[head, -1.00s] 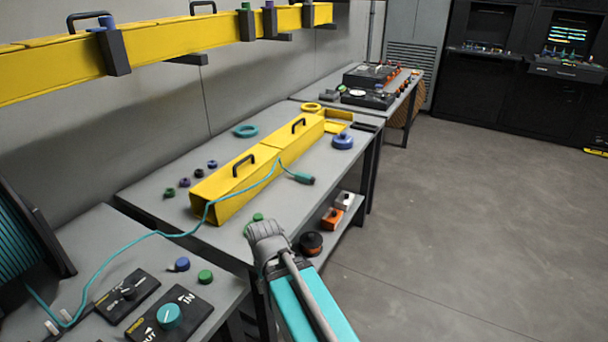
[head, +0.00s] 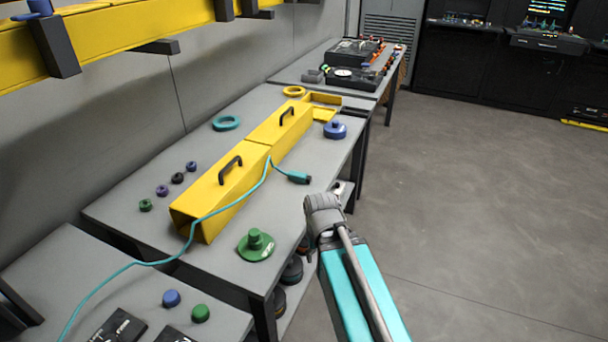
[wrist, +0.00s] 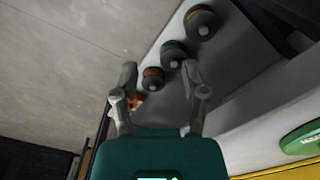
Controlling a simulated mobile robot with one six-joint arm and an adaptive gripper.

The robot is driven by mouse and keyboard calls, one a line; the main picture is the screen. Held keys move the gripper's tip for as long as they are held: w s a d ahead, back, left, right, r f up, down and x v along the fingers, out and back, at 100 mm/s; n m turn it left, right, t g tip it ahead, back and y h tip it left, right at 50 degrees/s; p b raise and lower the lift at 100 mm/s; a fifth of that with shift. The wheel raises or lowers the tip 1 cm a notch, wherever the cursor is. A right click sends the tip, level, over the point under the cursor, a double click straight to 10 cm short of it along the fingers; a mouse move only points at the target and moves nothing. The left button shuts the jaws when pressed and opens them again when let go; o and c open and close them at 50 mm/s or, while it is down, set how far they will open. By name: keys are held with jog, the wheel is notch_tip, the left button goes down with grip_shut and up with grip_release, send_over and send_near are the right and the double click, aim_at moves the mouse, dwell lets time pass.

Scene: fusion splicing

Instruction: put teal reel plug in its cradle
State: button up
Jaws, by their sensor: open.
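The teal plug (head: 299,178) lies at the end of the teal cable (head: 222,209), on the grey table just right of the yellow lidded channel (head: 222,188). The cable runs over the channel and down to the near bench. I cannot pick out the plug's cradle. In the head view my arm's end is right of and nearer than the plug, with the fingers not clearly seen. In the wrist view my gripper (wrist: 160,80) is open, with nothing between its fingers. The plug does not show in the wrist view.
A green knobbed disc (head: 255,246) sits near the table's front edge; it also shows in the wrist view (wrist: 302,138). A blue knobbed disc (head: 335,130) and a teal ring (head: 226,123) lie farther back. Dark round pieces (wrist: 202,24) sit on the lower shelf. Floor at right is clear.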

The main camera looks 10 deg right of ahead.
jog(key=o, duration=0.3)
jog(key=shift+w+r, duration=0.1)
jog(key=shift+r, duration=0.15)
jog(key=w+d+r+n+p, duration=0.1)
jog(key=w+r+p, duration=0.2)
jog(key=r+p, duration=0.6)
jog(key=w+r+p, duration=0.3)
jog(key=r+p, duration=0.6)
jog(key=p, duration=0.1)
jog(key=w+n, duration=0.3)
jog(key=w, duration=0.4)
jog(key=w+r+n+p, duration=0.1)
jog(key=w+n, duration=0.2)
jog(key=w, duration=0.5)
jog(key=w+r+n, duration=0.1)
jog(key=w+n, duration=0.2)
jog(key=w, duration=0.4)
jog(key=shift+w+d+n+p, duration=0.3)
jog(key=shift+w+d+n, duration=0.05)
jog(key=shift+d+n, duration=0.05)
jog(key=shift+f, duration=0.1)
